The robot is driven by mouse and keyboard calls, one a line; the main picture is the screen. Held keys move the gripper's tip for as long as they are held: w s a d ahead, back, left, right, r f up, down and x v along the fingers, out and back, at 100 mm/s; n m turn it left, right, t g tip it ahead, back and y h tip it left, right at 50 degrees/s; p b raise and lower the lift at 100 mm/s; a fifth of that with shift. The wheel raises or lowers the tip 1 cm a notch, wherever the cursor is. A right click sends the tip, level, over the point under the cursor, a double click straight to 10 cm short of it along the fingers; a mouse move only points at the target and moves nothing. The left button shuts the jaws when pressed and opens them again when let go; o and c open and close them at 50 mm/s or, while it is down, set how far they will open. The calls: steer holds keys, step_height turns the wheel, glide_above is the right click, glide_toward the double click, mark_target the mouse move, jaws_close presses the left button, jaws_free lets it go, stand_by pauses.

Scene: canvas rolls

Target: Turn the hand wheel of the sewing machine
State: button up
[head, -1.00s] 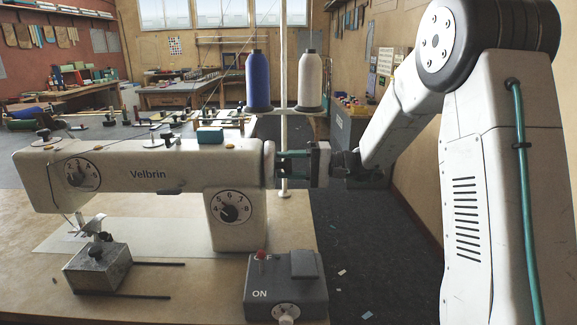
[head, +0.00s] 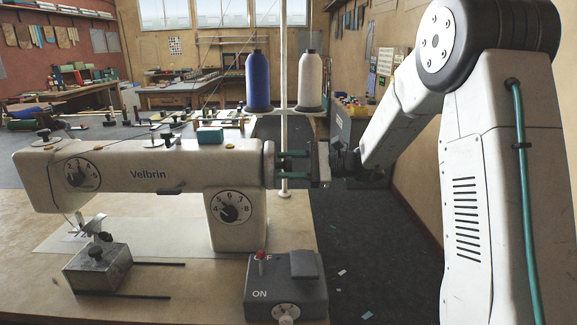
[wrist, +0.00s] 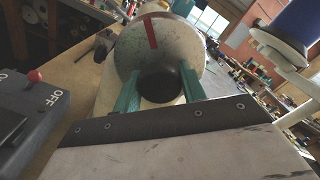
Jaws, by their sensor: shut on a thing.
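The white sewing machine (head: 150,178) marked Velbrin stands on the wooden table. Its hand wheel (head: 269,164) is at the right end of the machine. In the wrist view the hand wheel (wrist: 160,50) is a pale disc with a red mark near the top and a dark round hub (wrist: 165,84) at its centre. My gripper (head: 284,164) reaches in from the right. Its green fingers, also in the wrist view (wrist: 160,90), are shut on the wheel's hub, one on each side. The fingertips' exact contact is partly hidden.
A grey control box (head: 285,287) with ON lettering and a red knob stands on the table in front of the wheel. A blue thread cone (head: 258,80) and a white one (head: 310,80) stand behind my gripper on a pole stand. A metal block (head: 97,268) sits front left.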

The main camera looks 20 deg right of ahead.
steer(key=shift+m, duration=1)
steer(key=o, duration=1)
steer(key=shift+v, duration=3.9)
steer(key=shift+c, duration=0.2)
